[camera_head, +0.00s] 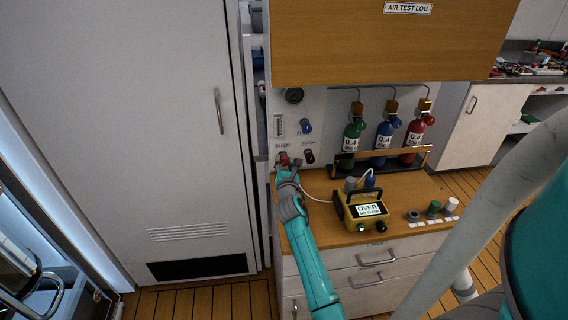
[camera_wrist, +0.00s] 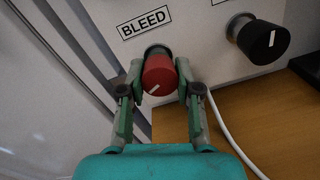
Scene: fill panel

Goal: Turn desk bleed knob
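The bleed knob (camera_wrist: 158,75) is a red round knob with a white pointer mark, under a BLEED label (camera_wrist: 145,22) on the pale panel. Its mark slants from lower left to upper right. My gripper (camera_wrist: 160,70) has one finger on each side of the knob, close against it, and looks shut on it. In the head view, my gripper (camera_head: 285,170) reaches the panel's lower left, where it partly hides the red knob (camera_head: 284,158).
A black knob (camera_wrist: 263,39) sits right of the bleed knob. A white hose (camera_wrist: 226,135) runs close by on the right. On the desk (camera_head: 325,222) stands a yellow meter (camera_head: 345,212) reading OVER. Green, blue and red bottles (camera_head: 384,143) stand in a rack behind.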

